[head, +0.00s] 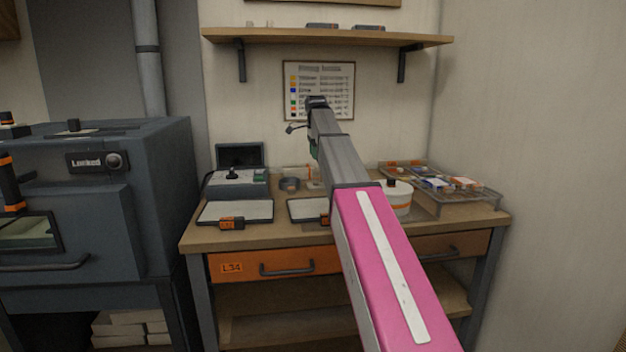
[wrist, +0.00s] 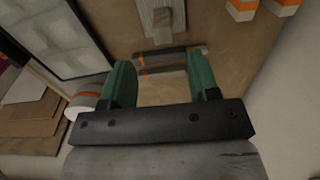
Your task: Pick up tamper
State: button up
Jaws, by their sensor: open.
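No thing here is marked as the tamper, and I cannot tell for sure which it is. In the wrist view, a dark grey bar with an orange band (wrist: 166,60) lies just past my fingertips. In the head view, my arm hides most of the gripper and the middle of the workbench (head: 290,235).
A white container with an orange band (head: 398,198) stands right of my arm. A wire tray (head: 470,200) with small items is at the bench's right. A grey box with a knob (head: 238,185) is at left. A dark cabinet (head: 95,200) stands beside the bench; a shelf (head: 330,38) is above.

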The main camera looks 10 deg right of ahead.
aim_at(316, 185)
jog(key=shift+w+f, duration=0.1)
jog(key=shift+w, duration=0.2)
jog(key=shift+w+f, duration=0.1)
jog(key=shift+f, duration=0.1)
jog(key=f, duration=1)
jog(key=shift+s+f, duration=0.1)
jog(key=shift+s, duration=0.1)
grip_shut()
